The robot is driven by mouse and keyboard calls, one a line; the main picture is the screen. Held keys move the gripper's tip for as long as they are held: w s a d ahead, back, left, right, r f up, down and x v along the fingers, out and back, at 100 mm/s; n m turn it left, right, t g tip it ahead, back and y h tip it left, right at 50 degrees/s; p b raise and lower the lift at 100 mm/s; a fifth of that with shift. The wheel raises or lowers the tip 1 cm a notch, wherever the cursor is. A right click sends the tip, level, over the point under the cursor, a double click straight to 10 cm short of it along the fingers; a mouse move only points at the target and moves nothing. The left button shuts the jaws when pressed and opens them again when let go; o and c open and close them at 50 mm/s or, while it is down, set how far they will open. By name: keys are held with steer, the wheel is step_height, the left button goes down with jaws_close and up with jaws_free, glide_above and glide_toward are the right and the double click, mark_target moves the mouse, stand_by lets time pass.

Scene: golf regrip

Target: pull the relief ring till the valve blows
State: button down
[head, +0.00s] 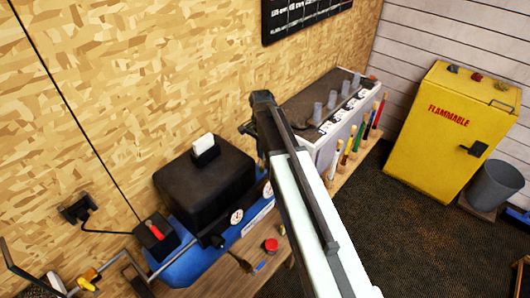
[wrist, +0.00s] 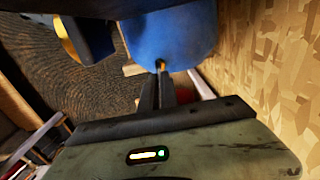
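The compressor has a blue tank (head: 190,262) under a black shroud (head: 205,182) and stands by the wall in the head view. In the wrist view the rounded blue end of the tank (wrist: 170,35) fills the top middle. A small brass-coloured piece, the relief ring (wrist: 161,67), shows at that end, right at the fingertips. My gripper (wrist: 160,76) has its two dark fingers close together on this small piece, which they mostly hide. In the head view my arm crosses the middle, and the fingers and ring cannot be made out there.
A grey-topped bench unit (head: 318,100) with cups stands behind my arm, with several coloured grips along its front. A yellow flammable cabinet (head: 440,140) and a grey bin (head: 492,185) stand at the right. A red-lidded tin (head: 271,245) sits in front of the tank. Dark carpet (head: 400,235) is clear at right.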

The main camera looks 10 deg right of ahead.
steer(key=shift+a+r, duration=0.1)
steer(key=shift+r+p, duration=0.7)
steer(key=shift+p, duration=0.15)
steer(key=shift+w+f, duration=0.1)
steer(key=shift+f, duration=0.05)
steer(key=c, duration=1.6)
jaws_free()
step_height(320, 180, up, 8)
steer(key=p, duration=0.7)
steer(key=shift+f, duration=0.15)
